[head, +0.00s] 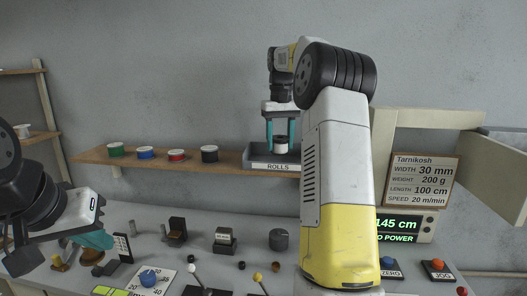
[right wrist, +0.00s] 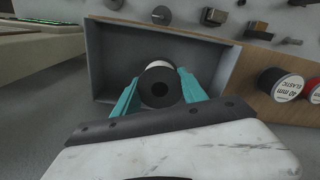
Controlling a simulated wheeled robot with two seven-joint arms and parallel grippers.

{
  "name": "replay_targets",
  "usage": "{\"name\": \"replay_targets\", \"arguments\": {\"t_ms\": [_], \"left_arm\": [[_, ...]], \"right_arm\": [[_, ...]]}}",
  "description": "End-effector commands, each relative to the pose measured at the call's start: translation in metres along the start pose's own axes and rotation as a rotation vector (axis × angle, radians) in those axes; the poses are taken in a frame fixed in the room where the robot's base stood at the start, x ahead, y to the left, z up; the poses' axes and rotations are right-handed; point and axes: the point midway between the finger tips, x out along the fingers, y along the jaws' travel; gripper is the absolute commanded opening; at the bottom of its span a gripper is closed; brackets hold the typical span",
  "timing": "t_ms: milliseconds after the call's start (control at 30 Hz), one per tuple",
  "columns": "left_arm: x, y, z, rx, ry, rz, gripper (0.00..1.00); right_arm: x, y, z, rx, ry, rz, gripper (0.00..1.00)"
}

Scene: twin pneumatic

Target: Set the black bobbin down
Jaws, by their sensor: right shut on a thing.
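My right gripper (head: 281,132) is shut on the black bobbin (head: 281,146), which has pale ends and a dark body.
A wooden shelf (head: 130,155) carries green (head: 115,149), blue (head: 145,153), red (head: 177,155) and another black spool (head: 209,154) left of the tray. The bench below holds knobs, blocks and small parts. My right arm hides part of the tray's right side.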

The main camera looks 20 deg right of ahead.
Motion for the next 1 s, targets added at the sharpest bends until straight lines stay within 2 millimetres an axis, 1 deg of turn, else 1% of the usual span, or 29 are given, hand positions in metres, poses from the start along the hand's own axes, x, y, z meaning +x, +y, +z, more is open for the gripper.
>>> {"name": "replay_targets", "arguments": {"t_ms": [100,200,600,633,733,1000], "left_arm": [[0.000,0.000,0.000,0.000,0.000,0.000,0.00],[0.000,0.000,0.000,0.000,0.000,0.000,0.00],[0.000,0.000,0.000,0.000,0.000,0.000,0.00],[0.000,0.000,0.000,0.000,0.000,0.000,0.00],[0.000,0.000,0.000,0.000,0.000,0.000,0.00],[0.000,0.000,0.000,0.000,0.000,0.000,0.00]], "right_arm": [[0.018,0.000,0.001,0.000,-0.004,0.000,0.11],[0.029,0.001,0.001,0.001,-0.003,0.000,0.11],[0.034,0.000,0.001,0.001,-0.001,0.000,0.11],[0.035,0.000,0.001,0.001,-0.001,0.000,0.52],[0.034,0.000,0.001,0.001,-0.001,0.000,0.71],[0.034,0.000,0.001,0.001,-0.001,0.000,0.71]]}}
